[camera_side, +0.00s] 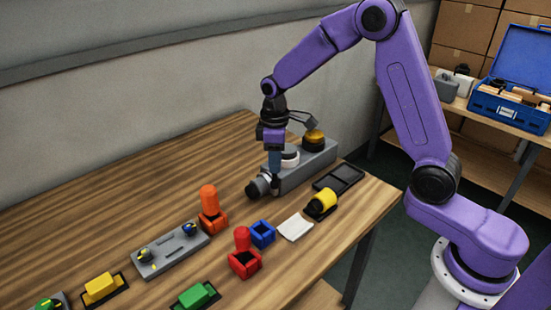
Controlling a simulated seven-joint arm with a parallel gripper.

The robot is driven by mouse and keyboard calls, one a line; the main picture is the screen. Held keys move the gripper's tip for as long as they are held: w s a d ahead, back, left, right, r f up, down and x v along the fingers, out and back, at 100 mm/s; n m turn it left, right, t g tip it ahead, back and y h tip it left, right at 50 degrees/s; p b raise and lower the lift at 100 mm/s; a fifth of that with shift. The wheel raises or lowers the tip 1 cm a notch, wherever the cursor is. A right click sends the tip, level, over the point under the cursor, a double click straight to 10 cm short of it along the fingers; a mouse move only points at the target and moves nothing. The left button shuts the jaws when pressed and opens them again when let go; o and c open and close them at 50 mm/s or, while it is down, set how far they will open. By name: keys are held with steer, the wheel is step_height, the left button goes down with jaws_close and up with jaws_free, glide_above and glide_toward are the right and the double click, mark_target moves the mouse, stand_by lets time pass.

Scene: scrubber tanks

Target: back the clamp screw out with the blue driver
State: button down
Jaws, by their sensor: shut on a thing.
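My gripper (272,147) points down over the grey tank unit (309,170) at the back right of the table. It is shut on the blue driver (275,170), which hangs upright below the jaws. The driver's lower end is at the black clamp (262,187) on the near left end of the unit. The clamp screw is too small or hidden to see, so I cannot tell whether the tip touches it. The blue holder (262,235) stands empty in front.
An orange driver in its holder (210,210) and a red one (244,254) stand nearby. The left back of the table is clear.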

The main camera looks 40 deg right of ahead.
steer(key=n, duration=0.3)
steer(key=shift+n, duration=1.6)
steer(key=shift+w+n, duration=0.1)
steer(key=shift+n, duration=0.6)
steer(key=n, duration=0.6)
steer(key=shift+n, duration=1.5)
